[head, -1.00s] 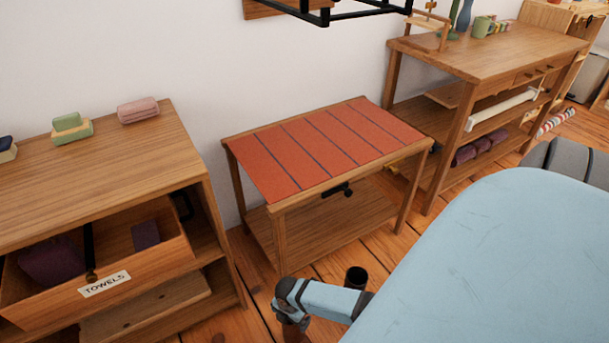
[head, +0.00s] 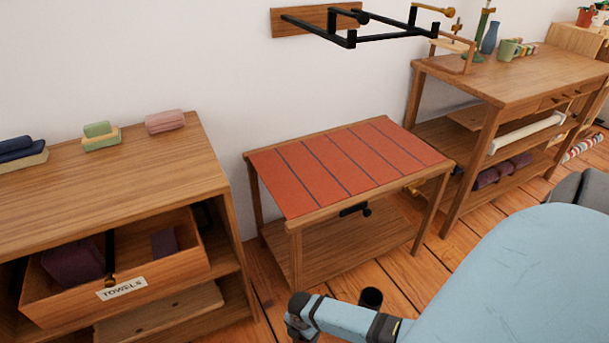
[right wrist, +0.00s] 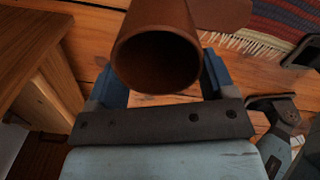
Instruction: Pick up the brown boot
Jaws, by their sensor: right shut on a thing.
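The brown boot (right wrist: 157,22) is at the top middle of the right wrist view, with the round open end of its shaft facing the camera. My right gripper (right wrist: 160,78) has its blue fingers on either side of the shaft and is shut on it. The boot's far end is partly cut off by the picture's top edge. The boot does not show in the head view.
A low table with a red striped cloth (head: 345,165) stands between a towel cabinet (head: 110,175) with an open drawer and a workbench (head: 520,75). A black wall rack (head: 375,35) juts out above. A fringed rug (right wrist: 265,25) lies on the plank floor.

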